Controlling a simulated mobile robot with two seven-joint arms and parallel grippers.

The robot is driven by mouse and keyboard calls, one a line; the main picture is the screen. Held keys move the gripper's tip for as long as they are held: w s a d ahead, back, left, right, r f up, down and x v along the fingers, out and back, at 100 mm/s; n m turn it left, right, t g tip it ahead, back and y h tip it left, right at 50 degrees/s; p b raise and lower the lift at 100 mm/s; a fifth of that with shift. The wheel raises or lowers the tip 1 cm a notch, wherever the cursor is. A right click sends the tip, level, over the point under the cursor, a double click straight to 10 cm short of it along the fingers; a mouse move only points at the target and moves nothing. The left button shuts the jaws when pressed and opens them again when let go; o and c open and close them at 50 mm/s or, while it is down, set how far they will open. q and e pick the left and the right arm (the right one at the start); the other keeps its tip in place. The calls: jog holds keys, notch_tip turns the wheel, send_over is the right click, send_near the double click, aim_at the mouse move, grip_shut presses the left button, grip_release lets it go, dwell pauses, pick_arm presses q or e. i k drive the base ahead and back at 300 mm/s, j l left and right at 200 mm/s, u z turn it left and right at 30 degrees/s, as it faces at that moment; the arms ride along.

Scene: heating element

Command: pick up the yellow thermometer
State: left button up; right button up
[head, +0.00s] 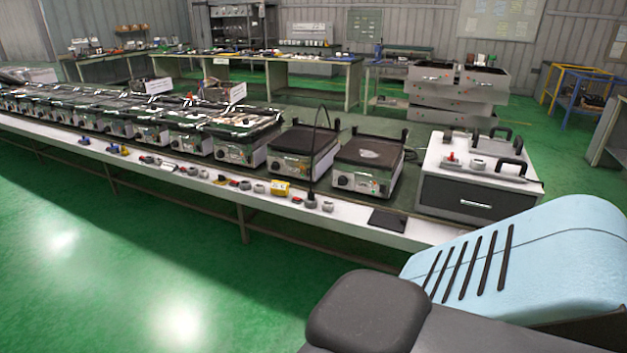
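A small yellow device (281,188), which looks like the thermometer, lies on the white front ledge of the long workbench (352,219). It sits in front of the hot-plate units, just left of a thin black upright stem (313,160) on a round base. It is small in the picture, and its display and markings cannot be made out. Neither of my grippers shows in the head view.
Hot-plate units (300,150) stand in a long row behind the ledge. Small grey and red parts (245,185) lie left of the yellow device, and a dark flat pad (388,220) lies to its right. A large white unit (470,180) stands at the bench's right end. Green floor (130,260) in front is clear.

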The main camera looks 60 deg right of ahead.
aim_at(280, 188)
jog(key=z, duration=2.15)
jog(key=i+j+z, duration=0.15)
jog(key=j+z, duration=0.3)
jog(key=i+j+z, duration=0.1)
jog(key=j+z, duration=0.2)
jog(key=z, duration=0.15)
jog(key=j+z, duration=0.4)
jog(key=j, duration=0.5)
jog(key=j+z, duration=0.1)
jog(key=j, duration=0.5)
jog(key=k+j, duration=0.1)
jog(key=j, duration=0.55)
jog(key=j+z, duration=0.15)
jog(key=j, duration=0.45)
jog(key=k, duration=0.05)
